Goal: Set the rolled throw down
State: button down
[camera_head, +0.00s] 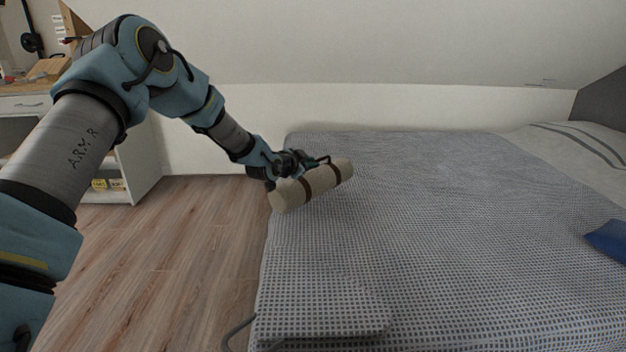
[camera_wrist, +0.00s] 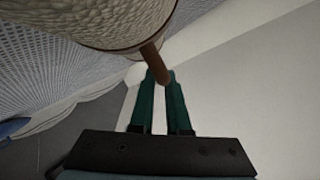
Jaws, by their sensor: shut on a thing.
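The rolled throw (camera_head: 312,185) is a cream roll with two dark brown straps, at the left edge of the bed in the head view. My gripper (camera_head: 318,162) is at its upper side, shut on it. In the wrist view the throw (camera_wrist: 110,20) fills the top left, and the teal fingers of my gripper (camera_wrist: 159,78) close on a brown strap piece (camera_wrist: 154,62). The bed (camera_head: 430,240) has a grey checked cover. The throw appears at or just above the cover; I cannot tell if it touches.
A dark blue item (camera_head: 607,240) lies on the bed at the right. A pillow (camera_head: 575,145) is at the far right. The middle of the bed is clear. A sloped wall (camera_head: 380,45) rises behind the bed. A white desk unit (camera_head: 140,165) stands at the left beyond bare wooden floor (camera_head: 170,260).

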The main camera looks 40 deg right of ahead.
aim_at(311, 174)
jog(key=shift+f+b, duration=0.4)
jog(key=shift+f, duration=1.55)
jog(key=c, duration=0.9)
grip_release()
jog(key=shift+s+a+r, duration=0.1)
jog(key=shift+a+r, duration=0.1)
jog(key=shift+a, duration=0.1)
jog(key=p+v, duration=0.2)
jog(key=v, duration=0.9)
jog(key=shift+a, duration=0.25)
jog(key=shift+a, duration=0.1)
